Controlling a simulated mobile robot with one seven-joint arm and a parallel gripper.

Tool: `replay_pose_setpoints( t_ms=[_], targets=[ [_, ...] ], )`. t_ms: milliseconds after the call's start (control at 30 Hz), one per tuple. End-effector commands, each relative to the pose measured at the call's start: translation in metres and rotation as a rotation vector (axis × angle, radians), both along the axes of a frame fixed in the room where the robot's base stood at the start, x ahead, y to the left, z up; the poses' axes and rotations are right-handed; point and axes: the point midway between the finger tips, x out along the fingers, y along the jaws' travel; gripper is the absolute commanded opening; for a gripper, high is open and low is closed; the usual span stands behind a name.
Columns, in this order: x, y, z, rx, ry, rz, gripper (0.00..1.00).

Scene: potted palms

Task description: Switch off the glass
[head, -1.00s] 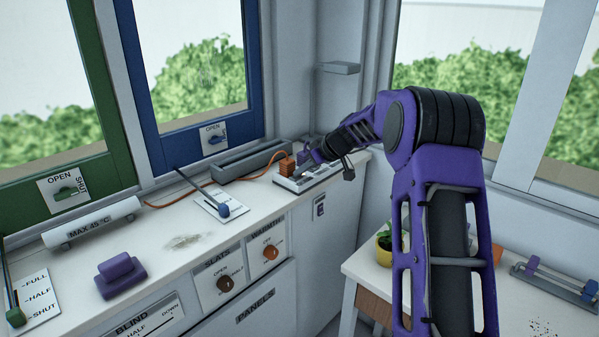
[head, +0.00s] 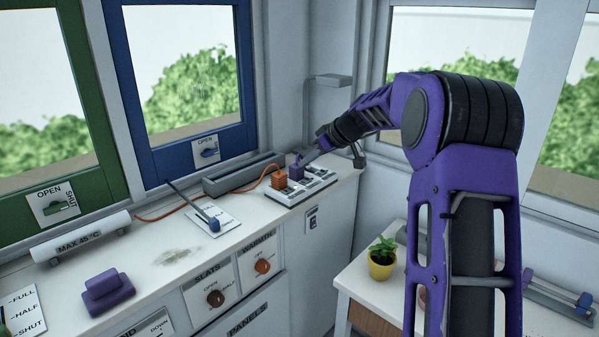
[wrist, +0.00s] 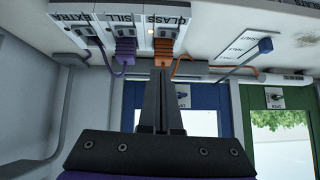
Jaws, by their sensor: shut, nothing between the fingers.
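The grey power strip (head: 322,181) lies at the right end of the sill counter. In the wrist view its sections are labelled EXTRA, SILL and GLASS (wrist: 168,20). An orange plug (wrist: 163,47) with an orange cord sits in the GLASS section; it also shows in the head view (head: 278,179). A purple plug (wrist: 125,48) sits in the SILL section beside it. My gripper (wrist: 162,74) is shut and empty, its fingertips in line with the orange plug in the wrist view. The gap to the strip is hard to judge. The GLASS switch's position is unclear.
A grey trough (head: 243,173) stands behind the strip. A blue-knobbed lever (head: 213,224) is left of it. A potted plant (head: 381,259) stands on the lower right table.

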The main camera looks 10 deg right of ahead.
Motion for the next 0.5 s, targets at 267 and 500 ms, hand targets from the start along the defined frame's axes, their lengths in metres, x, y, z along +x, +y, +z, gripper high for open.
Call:
replay_pose_setpoints(
  t_ms=[267,500],
  targets=[
    [-0.020,-0.020,0.027,0.000,0.000,-0.001,0.00],
    [-0.023,-0.022,0.030,0.001,0.002,0.000,0.00]
  ],
)
